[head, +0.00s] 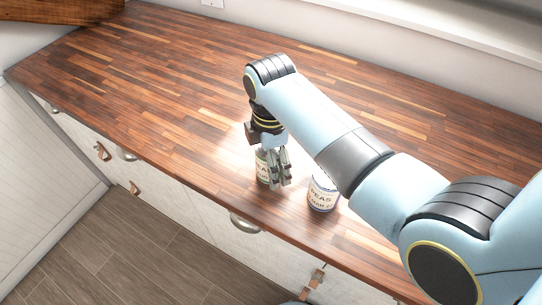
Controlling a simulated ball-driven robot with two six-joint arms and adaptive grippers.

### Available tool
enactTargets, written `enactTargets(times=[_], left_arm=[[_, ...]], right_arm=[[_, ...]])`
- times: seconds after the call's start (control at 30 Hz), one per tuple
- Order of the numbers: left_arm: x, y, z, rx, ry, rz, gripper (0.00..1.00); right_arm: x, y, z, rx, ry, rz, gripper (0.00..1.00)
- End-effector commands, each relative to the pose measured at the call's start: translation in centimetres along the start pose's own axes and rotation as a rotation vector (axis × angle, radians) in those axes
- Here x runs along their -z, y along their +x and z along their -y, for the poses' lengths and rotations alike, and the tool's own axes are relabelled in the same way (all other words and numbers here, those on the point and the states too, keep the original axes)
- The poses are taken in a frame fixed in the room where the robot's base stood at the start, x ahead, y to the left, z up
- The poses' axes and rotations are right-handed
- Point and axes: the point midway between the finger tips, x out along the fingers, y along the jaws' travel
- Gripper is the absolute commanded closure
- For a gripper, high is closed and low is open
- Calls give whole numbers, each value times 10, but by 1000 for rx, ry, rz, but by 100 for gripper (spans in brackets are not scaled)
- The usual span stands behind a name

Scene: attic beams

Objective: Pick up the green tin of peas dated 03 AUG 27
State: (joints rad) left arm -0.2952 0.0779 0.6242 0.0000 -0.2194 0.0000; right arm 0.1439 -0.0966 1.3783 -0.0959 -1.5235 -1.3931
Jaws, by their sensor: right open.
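A tin with a pale label and a greenish edge (262,168) stands upright on the wooden worktop, partly hidden by my right gripper. Its label seems to begin with PEAS; its date cannot be read. A second tin (322,193), with a pale PEAS label, a dark blue edge and a date that seems to contain MAR, stands to the right, partly behind my arm. My right gripper (280,184) points down, open, its fingers right at the first tin. I cannot tell whether the tin is between the fingers or touching them. My left gripper is out of view.
The worktop (150,85) is bare to the left and behind. Its front edge runs close in front of both tins, above white drawers with handles (244,223). A wall stands behind the worktop, and a wooden beam (60,10) shows at the top left.

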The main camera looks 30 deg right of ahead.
Motion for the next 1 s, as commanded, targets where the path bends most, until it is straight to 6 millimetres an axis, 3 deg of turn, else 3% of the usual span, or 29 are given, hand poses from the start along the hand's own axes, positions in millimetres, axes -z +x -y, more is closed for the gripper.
enactTargets(times=[0.07,0.57,0.83,0.9,1.0], left_arm=[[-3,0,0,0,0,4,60],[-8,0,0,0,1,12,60],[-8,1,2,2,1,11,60],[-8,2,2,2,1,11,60],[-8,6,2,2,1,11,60]], right_arm=[[0,0,0,0,0,0,14],[0,0,1,2,0,0,80],[0,-3,0,1,0,-1,81],[1,-10,-1,-2,0,-1,88],[1,-27,-1,-4,1,-3,88]])
